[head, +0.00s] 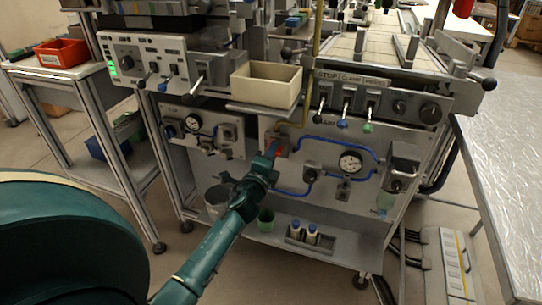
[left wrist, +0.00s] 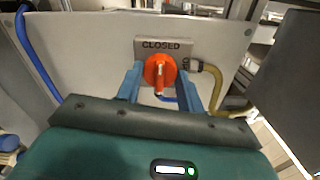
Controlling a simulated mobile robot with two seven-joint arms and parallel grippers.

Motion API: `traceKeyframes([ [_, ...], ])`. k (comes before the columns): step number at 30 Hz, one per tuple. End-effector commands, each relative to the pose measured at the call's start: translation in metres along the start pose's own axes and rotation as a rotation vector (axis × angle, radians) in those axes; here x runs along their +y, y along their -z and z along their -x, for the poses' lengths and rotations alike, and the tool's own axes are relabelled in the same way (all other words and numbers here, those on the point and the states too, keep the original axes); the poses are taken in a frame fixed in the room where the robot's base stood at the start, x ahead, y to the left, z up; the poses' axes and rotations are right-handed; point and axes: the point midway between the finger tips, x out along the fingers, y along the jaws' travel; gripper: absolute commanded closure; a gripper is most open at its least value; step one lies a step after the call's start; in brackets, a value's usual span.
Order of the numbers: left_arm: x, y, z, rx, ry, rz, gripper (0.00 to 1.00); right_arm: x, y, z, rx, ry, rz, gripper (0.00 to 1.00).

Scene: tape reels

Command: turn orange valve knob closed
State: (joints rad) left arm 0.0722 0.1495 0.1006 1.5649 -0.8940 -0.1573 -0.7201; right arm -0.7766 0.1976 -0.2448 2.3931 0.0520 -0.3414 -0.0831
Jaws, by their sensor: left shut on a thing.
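The orange valve knob (left wrist: 150,72) sits on the panel below a plate marked CLOSED (left wrist: 180,45) in the left wrist view. Its raised grip with a pale stripe stands about upright in that picture. My left gripper (left wrist: 160,86) has one blue finger on each side of the knob and is shut on it. In the head view my left gripper (head: 272,157) reaches the lower panel and hides most of the knob; only a little orange shows. My right gripper is not in view.
A blue hose (head: 330,143) and a pressure gauge (head: 350,162) are right of the knob. A beige bin (head: 266,85) sits on a shelf above it. A yellow hose (left wrist: 216,85) runs close beside the knob. White bottles (head: 311,233) stand on the lower shelf.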

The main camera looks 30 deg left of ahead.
Motion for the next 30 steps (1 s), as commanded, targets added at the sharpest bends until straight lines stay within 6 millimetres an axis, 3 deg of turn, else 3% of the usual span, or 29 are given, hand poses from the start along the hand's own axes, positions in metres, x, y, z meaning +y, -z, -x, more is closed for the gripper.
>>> traceKeyframes([
  [5,0.001,0.000,0.000,0.000,-0.001,0.000,0.85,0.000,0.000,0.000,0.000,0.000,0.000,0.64],
  [6,0.001,0.000,0.000,0.000,-0.001,-0.001,0.59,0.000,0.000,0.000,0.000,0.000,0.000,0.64],
  [13,0.000,0.000,0.000,0.000,-0.001,-0.002,0.41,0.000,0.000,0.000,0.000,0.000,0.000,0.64],
  [23,0.001,0.000,0.006,0.001,-0.002,-0.002,0.41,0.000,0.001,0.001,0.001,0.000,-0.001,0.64],
  [30,0.001,0.000,0.050,0.000,-0.005,-0.002,0.41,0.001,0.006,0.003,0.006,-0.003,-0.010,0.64],
])
